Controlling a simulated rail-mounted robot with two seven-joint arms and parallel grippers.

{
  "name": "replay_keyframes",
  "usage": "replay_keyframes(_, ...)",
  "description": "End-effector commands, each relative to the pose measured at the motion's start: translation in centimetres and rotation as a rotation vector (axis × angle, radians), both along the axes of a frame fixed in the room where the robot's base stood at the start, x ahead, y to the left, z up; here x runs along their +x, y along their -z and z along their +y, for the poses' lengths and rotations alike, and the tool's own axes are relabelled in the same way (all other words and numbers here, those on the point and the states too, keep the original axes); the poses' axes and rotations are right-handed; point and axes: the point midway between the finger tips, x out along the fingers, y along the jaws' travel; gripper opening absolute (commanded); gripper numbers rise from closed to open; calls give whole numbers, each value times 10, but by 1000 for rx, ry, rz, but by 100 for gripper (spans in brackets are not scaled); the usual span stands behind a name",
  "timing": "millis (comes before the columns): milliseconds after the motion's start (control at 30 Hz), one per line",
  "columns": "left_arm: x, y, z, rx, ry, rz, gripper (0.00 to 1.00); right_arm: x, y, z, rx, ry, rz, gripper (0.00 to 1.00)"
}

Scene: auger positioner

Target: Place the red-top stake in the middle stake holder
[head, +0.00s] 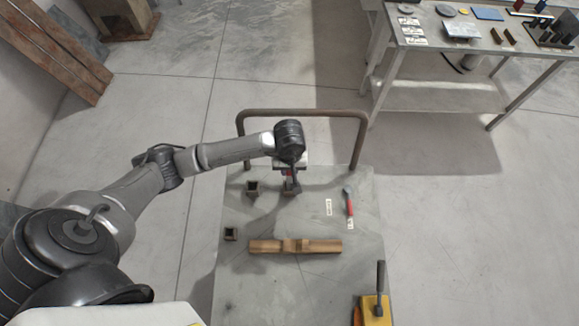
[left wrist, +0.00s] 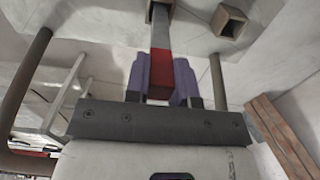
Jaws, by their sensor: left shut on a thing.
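My left gripper (head: 290,175) points down over the rear part of the grey cart top. In the left wrist view its purple fingers (left wrist: 162,85) are shut on the red top of the stake (left wrist: 160,66). The stake's bare grey shaft runs to a dark square holder (left wrist: 158,9) at the picture's top edge. The shaft's end is at this holder's opening; how deep it sits I cannot tell. In the head view this holder (head: 292,189) is partly covered by the gripper. A second square holder (head: 252,187) stands left of it, and a smaller one (head: 231,234) is nearer the front left.
A wooden block (head: 295,246) lies in front of the holders. A red-handled tool (head: 349,205) lies to the right, and a yellow object with a dark lever (head: 376,307) is at front right. A brown handle rail (head: 305,112) crosses behind. A table (head: 440,42) stands back right.

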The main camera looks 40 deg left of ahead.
Motion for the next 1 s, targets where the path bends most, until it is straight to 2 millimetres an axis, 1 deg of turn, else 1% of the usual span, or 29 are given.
replay_keyframes(100,0,4,0,0,0,-1,0,0,5,1,4,3,0,43)
replay_keyframes(133,0,3,0,-1,0,-1,25,0,4,1,4,3,0,43)
replay_keyframes(367,0,3,0,-1,0,-1,47,0,3,2,8,6,0,43)
replay_keyframes(400,0,3,0,0,0,0,49,0,3,2,8,6,0,43)
replay_keyframes(633,0,1,0,-1,0,1,49,0,2,2,8,5,0,43)
replay_keyframes(733,0,-4,0,0,0,0,49,0,-3,2,7,4,0,43)
replay_keyframes(767,1,-6,0,1,1,-2,49,0,-1,2,7,4,-1,43)
replay_keyframes(867,1,-22,1,2,1,-5,49,0,-2,1,4,2,-1,43)
replay_keyframes(1000,2,-49,1,3,1,-6,49,0,-2,-1,-1,-2,-1,43)
